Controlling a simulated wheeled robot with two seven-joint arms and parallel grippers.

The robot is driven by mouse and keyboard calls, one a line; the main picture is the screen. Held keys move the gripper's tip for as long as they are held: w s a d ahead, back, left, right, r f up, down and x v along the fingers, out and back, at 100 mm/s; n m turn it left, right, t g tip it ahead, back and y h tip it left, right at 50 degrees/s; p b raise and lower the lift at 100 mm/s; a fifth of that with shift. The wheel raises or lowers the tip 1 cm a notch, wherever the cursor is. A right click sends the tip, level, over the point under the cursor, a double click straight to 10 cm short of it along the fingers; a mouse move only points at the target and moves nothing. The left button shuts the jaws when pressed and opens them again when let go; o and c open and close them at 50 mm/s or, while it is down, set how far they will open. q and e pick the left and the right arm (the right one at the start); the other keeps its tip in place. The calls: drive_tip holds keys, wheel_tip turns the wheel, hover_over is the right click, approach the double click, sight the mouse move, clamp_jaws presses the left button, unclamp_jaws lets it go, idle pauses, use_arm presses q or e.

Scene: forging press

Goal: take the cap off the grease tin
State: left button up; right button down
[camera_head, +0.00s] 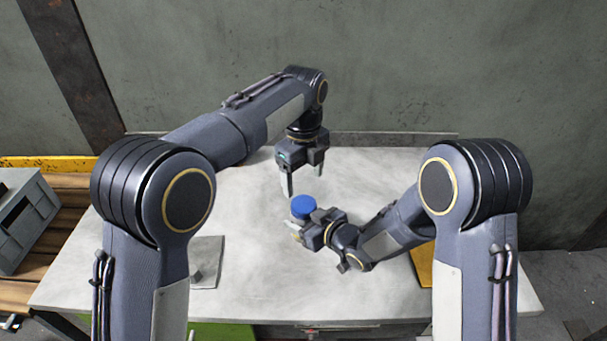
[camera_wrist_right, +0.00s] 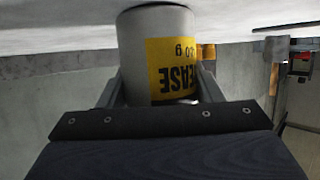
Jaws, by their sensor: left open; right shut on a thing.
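The grease tin (camera_wrist_right: 150,60) is a pale cylinder with a yellow label, upside down in the right wrist view. Its blue cap (camera_head: 303,207) is on top of it in the head view; most of the tin's body is hidden there. My right gripper (camera_head: 298,228) is shut on the tin, with a finger on either side in the right wrist view. My left gripper (camera_head: 303,184) points down above the cap, open and empty, its fingers apart. It looks clear of the cap. I cannot tell if the tin touches the table.
The pale worktable (camera_head: 245,262) is mostly clear around the grippers. A grey plate (camera_head: 207,262) lies at its left front, and a yellow item (camera_head: 422,262) lies at the right, partly behind my arm. A grey box (camera_head: 25,220) stands on planks left of the table.

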sight(304, 204)
use_arm(q)
wheel_tip(304, 204, down, 8)
drive_tip(key=shift+r, duration=0.15)
drive_tip(key=shift+c, duration=0.3)
drive_tip(key=c, duration=0.9)
drive_tip(key=n, duration=0.6)
drive_tip(key=shift+n, duration=0.4)
drive_tip(key=o, duration=1.1)
drive_tip(key=shift+c, duration=0.2)
drive_tip(key=shift+r, duration=0.15)
